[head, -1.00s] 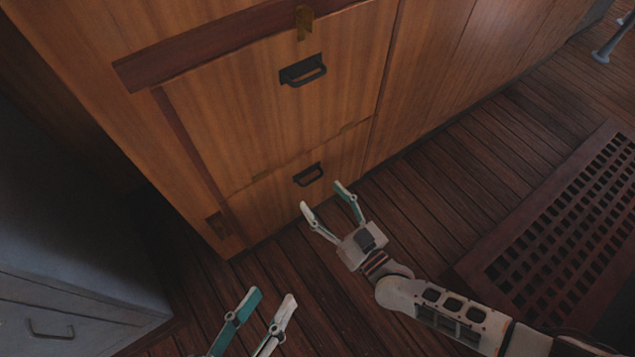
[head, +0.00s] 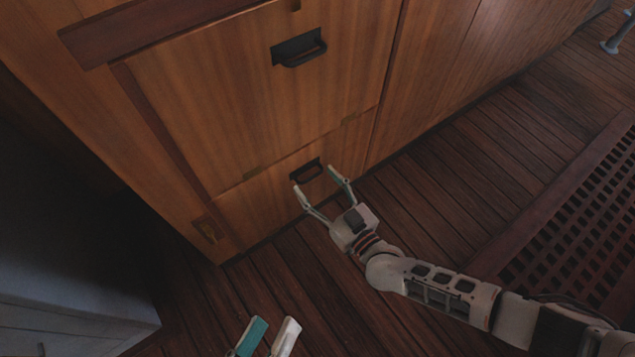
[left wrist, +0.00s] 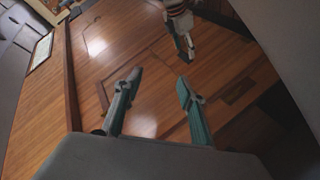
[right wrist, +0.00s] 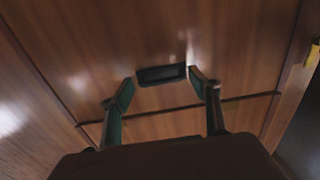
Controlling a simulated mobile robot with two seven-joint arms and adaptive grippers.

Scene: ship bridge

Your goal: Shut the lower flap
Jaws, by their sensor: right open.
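The lower flap (head: 262,203) is a wooden panel low on the cabinet, with a dark handle (head: 306,172). It looks about flush with the cabinet front; I cannot tell whether it is fully shut. My right gripper (head: 314,178) is open and empty, its fingertips close in front of that handle. In the right wrist view a dark handle (right wrist: 161,74) shows between and just beyond the open fingers (right wrist: 160,78); contact cannot be made out. My left gripper (head: 274,322) is open and empty, low in the head view and away from the cabinet; its spread fingers (left wrist: 160,76) show in its wrist view.
A larger upper panel (head: 225,105) with its own dark handle (head: 299,48) is above the flap. A grey cabinet (head: 70,265) stands at the left. A brown floor grating (head: 575,215) lies at the right. The plank floor (head: 430,205) before the cabinet is otherwise clear.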

